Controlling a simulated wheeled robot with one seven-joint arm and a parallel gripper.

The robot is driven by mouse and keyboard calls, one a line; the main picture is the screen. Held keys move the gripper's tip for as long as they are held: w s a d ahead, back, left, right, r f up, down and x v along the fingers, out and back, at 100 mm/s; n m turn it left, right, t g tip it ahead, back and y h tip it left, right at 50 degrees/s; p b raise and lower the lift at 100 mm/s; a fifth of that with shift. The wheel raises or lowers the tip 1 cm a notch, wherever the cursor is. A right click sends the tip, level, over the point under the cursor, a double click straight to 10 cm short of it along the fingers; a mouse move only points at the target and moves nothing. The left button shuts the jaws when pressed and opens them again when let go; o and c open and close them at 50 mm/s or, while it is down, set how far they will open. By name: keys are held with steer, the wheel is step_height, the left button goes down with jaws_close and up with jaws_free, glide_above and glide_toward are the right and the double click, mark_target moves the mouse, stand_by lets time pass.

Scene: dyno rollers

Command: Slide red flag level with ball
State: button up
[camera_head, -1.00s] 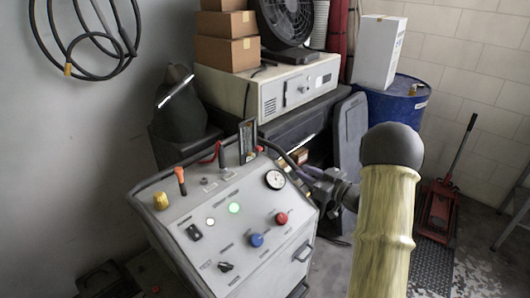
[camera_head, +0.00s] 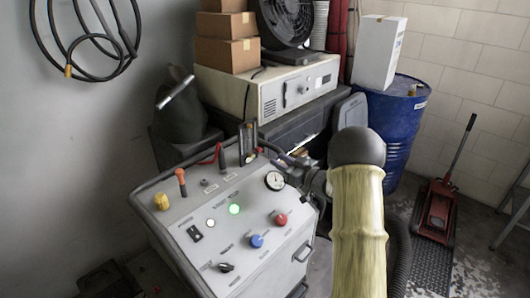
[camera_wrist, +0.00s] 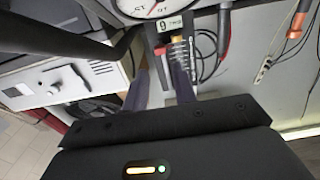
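The upright framed gauge (camera_head: 247,142) stands at the back edge of the grey console (camera_head: 190,225). In the head view my gripper (camera_head: 309,178) is partly hidden by my arm, right of the gauge and near the round dial (camera_head: 275,180).
Blue (camera_head: 257,240) and red (camera_head: 281,220) knobs stick up in front. A beige box unit (camera_head: 290,90) is behind, and a blue drum (camera_head: 400,120) at right.

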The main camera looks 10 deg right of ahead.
mark_target(261, 151)
steer(key=x, duration=0.7)
steer(key=shift+w+a+p, duration=0.1)
steer(key=shift+w+p, duration=0.05)
steer(key=shift+p, duration=0.2)
jaws_close()
